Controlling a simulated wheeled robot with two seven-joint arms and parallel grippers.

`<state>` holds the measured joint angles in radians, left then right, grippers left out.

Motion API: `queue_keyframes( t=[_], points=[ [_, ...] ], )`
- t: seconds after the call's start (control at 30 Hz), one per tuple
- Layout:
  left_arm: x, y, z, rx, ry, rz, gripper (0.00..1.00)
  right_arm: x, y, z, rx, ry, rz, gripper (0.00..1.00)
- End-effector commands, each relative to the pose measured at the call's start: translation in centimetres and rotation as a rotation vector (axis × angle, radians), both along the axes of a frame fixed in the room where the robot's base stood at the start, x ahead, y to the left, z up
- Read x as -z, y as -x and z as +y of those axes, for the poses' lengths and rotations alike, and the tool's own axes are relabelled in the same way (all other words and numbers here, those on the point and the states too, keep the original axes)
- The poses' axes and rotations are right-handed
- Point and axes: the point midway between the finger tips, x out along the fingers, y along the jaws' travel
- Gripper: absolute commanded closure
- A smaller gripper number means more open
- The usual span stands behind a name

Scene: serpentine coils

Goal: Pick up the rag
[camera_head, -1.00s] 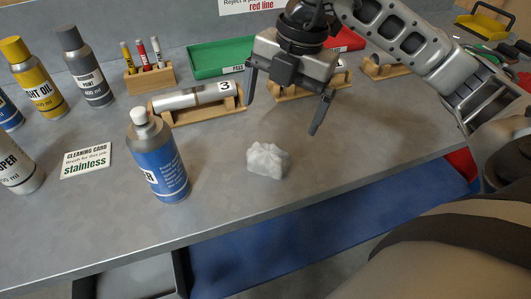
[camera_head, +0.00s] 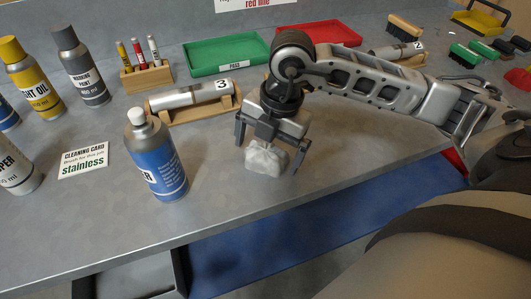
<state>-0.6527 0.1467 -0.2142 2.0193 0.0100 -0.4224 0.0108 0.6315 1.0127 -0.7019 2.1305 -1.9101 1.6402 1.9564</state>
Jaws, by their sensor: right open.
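The white crumpled rag (camera_head: 264,160) lies on the grey bench (camera_head: 330,195), right of the blue spray can. My right gripper (camera_head: 267,160) is over the rag, pointing down, with its fingers open. One finger is at the rag's left side and the other at its right side. The gripper body hides the rag's top and back. I cannot tell whether the fingers touch the cloth. My left gripper is not in view.
A blue can (camera_head: 157,160) stands close left of the rag, with a cleaning card (camera_head: 83,160) beyond it. Behind are a wooden cradle with tube 3 (camera_head: 190,97), a green tray (camera_head: 226,55) and a red tray (camera_head: 315,35). The bench's front edge (camera_head: 240,232) is near.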

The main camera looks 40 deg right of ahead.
Motion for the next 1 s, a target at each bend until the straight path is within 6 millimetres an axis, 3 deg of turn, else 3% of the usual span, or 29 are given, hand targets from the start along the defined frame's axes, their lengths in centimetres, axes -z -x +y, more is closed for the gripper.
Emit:
queue_keyframes(
  t=[0.07, 0.2, 0.3, 0.57, 1.0],
  points=[
    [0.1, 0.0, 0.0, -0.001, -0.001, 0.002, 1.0, 0.0, 0.0, 0.0, 0.0, 0.0, 0.0, 0.03],
    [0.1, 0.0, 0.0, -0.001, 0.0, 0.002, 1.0, 0.0, 0.0, 0.0, 0.0, 0.0, 0.0, 0.42],
    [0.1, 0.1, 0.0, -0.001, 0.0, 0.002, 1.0, -0.1, 0.0, 0.0, 0.0, 0.0, 0.0, 0.48],
    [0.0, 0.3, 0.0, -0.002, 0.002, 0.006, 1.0, -0.5, -0.1, 0.0, 0.0, -0.001, -0.002, 0.48],
    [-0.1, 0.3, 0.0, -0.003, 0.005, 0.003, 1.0, -8.4, -0.1, 0.0, -0.001, -0.001, -0.005, 0.48]
  ],
)
